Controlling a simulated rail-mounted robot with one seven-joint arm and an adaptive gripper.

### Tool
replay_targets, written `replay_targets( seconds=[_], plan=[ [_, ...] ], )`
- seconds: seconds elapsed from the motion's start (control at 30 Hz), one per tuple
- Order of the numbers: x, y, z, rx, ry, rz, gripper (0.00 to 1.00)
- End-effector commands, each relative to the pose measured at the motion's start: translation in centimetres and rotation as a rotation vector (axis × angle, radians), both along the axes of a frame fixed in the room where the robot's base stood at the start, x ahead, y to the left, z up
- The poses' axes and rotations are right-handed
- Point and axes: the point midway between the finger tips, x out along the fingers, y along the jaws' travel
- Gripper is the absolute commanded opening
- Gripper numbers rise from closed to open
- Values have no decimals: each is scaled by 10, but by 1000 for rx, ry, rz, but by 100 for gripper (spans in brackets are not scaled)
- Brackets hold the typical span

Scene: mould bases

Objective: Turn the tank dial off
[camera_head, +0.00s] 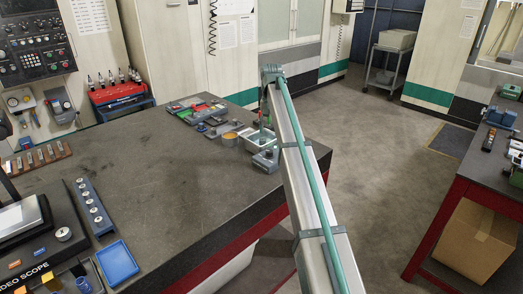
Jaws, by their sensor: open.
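I cannot identify the tank dial for certain. A small white-rimmed basin (247,148) with a greenish inside stands near the far right corner of the dark bench; it may be the tank. A long silver beam with a green hose passes in front of its right side and hides part of that corner. A small grey block (265,161) sits in front of the basin, at the bench edge. No dial can be made out on either one.
The dark bench top (180,175) is mostly clear in the middle. A blue tray (117,262) and a rail with several round pieces (95,207) lie at left. A red-framed bench (440,226) stands right, beyond open floor.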

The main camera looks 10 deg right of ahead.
Motion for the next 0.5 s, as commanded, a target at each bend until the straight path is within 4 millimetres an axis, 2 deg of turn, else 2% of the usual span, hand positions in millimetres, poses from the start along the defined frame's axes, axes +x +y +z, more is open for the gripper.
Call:
replay_targets(
  seconds=[0.5],
  plan=[
    [-1,1,-80,0,1,3,59]
  ],
)
